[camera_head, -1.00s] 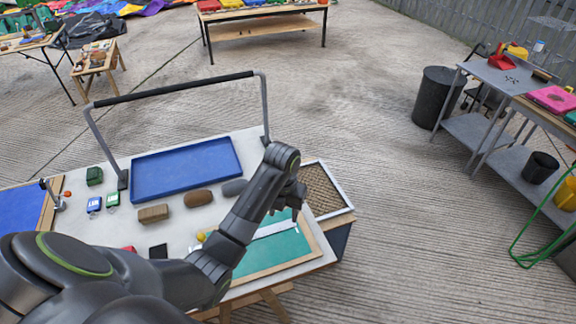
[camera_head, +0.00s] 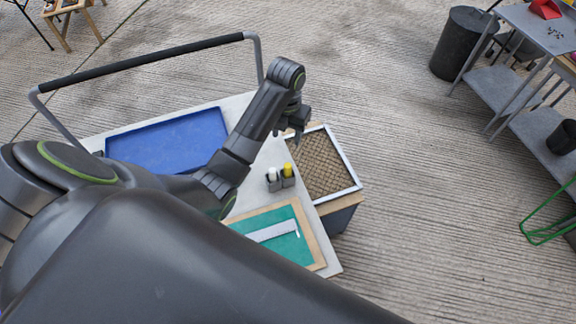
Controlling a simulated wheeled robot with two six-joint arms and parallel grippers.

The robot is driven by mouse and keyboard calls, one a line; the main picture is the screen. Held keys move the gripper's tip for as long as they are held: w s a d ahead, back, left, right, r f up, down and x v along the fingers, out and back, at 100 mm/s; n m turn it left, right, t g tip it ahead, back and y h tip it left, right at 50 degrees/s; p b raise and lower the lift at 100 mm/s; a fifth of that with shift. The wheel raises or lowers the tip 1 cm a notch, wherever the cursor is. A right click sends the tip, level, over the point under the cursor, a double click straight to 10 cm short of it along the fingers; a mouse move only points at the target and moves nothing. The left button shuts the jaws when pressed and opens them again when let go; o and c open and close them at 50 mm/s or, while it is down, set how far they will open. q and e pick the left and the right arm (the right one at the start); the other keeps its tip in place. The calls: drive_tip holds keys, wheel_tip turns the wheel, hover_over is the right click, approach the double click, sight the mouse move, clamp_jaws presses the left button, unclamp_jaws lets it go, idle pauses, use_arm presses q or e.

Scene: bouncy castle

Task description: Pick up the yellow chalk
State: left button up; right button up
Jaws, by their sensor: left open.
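A yellow stick (camera_head: 288,169), which looks like the yellow chalk, stands upright in a small dark holder on the right part of the light table (camera_head: 262,192). A white stick (camera_head: 272,174) stands in a like holder just left of it. My left gripper (camera_head: 297,134) is open, beyond and above the yellow stick and apart from it. It points down near the table's far right edge, and its fingertips are small and dark. My right gripper is not in view.
A blue tray (camera_head: 170,142) lies on the table behind my left arm. A green mat (camera_head: 290,246) with a pale ruler-like strip is in front of the holders. A framed mesh panel (camera_head: 322,165) is on the right. A black handle bar (camera_head: 150,60) crosses the back.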

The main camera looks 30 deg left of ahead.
sight(288, 165)
use_arm(q)
wheel_tip(288, 165, down, 12)
drive_tip(key=b, duration=1)
drive_tip(key=shift+r, duration=0.15)
drive_tip(key=shift+f, duration=0.35)
drive_tip(key=shift+d+f+p, duration=0.15)
drive_tip(key=shift+f+p, duration=0.25)
drive_tip(key=shift+f, duration=1.95)
clamp_jaws()
